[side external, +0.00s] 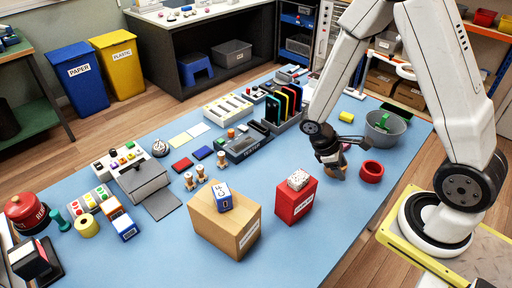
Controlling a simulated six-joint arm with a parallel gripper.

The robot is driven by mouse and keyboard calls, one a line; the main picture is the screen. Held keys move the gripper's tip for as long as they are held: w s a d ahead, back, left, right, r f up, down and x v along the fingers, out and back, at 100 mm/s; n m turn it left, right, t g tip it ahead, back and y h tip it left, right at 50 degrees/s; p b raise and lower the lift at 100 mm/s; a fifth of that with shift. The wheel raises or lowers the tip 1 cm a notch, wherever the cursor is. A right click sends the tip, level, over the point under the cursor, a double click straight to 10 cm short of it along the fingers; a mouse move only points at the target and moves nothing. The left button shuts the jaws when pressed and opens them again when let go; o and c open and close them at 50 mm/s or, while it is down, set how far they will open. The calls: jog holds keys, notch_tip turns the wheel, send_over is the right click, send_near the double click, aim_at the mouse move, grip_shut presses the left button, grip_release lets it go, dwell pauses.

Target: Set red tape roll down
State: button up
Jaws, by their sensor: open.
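The red tape roll (371,172) lies flat on the blue work surface (345,225), right of my gripper. My gripper (338,174) points down just left of the roll, low over the surface, and looks apart from it. Its jaws are open, though the fingertips are small and dark here. A small tan thing shows beside the fingers, partly hidden by them; I cannot tell whether it touches them.
A red box (296,203) with a speckled block on top stands left of my gripper, and a wooden box (224,222) stands farther left. A yellow block (346,116) lies behind my gripper. The surface in front is clear.

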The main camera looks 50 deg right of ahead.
jog(key=shift+w+a+r+m+t+y, duration=0.75)
jog(key=shift+a+r+t, duration=0.5)
jog(key=shift+a+r, duration=0.3)
jog(key=shift+w+a+r+m+t+y, duration=0.5)
jog(key=shift+a+r+m+t+y, duration=0.3)
jog(key=shift+a+r+t, duration=0.65)
jog(key=shift+w+a+r+m+t+y, duration=0.65)
jog(key=shift+a+r+m+t, duration=0.4)
jog(key=shift+a+r, duration=0.55)
jog(key=shift+d+r, duration=0.1)
